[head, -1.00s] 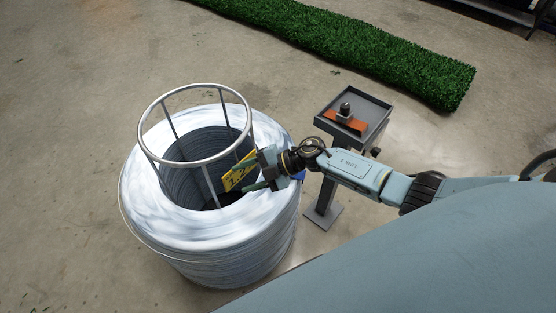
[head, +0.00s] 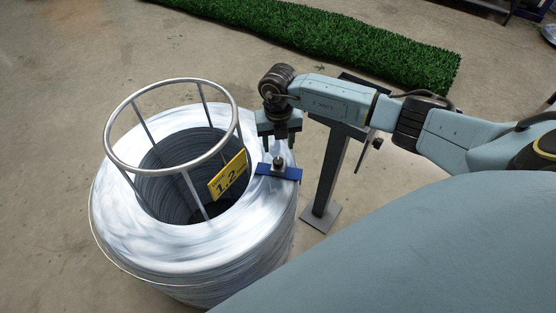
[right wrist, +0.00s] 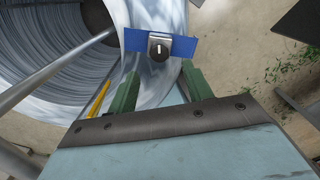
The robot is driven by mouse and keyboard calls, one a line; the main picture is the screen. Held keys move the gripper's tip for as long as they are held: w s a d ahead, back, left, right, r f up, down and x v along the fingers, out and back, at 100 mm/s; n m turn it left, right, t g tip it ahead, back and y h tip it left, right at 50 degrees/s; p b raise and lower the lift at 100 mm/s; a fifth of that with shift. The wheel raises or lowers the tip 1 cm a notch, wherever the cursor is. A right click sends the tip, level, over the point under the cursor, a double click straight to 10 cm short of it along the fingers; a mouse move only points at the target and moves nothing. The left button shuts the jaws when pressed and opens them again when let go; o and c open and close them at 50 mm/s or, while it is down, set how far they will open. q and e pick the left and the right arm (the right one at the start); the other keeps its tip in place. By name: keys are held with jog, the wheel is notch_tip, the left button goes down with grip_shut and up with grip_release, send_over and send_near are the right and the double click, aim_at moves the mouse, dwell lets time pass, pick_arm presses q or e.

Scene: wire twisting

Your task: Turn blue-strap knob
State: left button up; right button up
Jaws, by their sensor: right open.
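The blue strap (head: 279,173) lies across the top right edge of the white wire coil (head: 140,225). A small metal clamp with a dark round knob (head: 278,162) sits on the strap. My right gripper (head: 279,142) is open and points down just above and behind the knob in the head view. In the right wrist view, the blue strap (right wrist: 183,48) and the knob (right wrist: 159,49) lie beyond the two green fingers of my right gripper (right wrist: 160,88), roughly between them. The fingers do not appear to touch the knob. My left gripper is not in view.
A metal frame ring (head: 170,84) with uprights rises from the coil's hollow. A yellow tag marked 1.2 (head: 228,175) hangs beside an upright near the gripper. A grey stand (head: 326,185) is right of the coil, its top partly hidden by my arm. Green turf (head: 330,38) lies behind.

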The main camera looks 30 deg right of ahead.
aim_at(278, 160)
notch_tip(278, 160, down, 6)
jog(key=shift+r+b, duration=0.1)
jog(key=shift+b, duration=0.6)
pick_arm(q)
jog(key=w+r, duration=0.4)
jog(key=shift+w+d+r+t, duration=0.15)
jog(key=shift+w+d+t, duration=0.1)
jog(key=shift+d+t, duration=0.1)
pick_arm(e)
jog(key=shift+f, duration=0.85)
jog(key=c, duration=1)
jog(key=shift+r, duration=0.1)
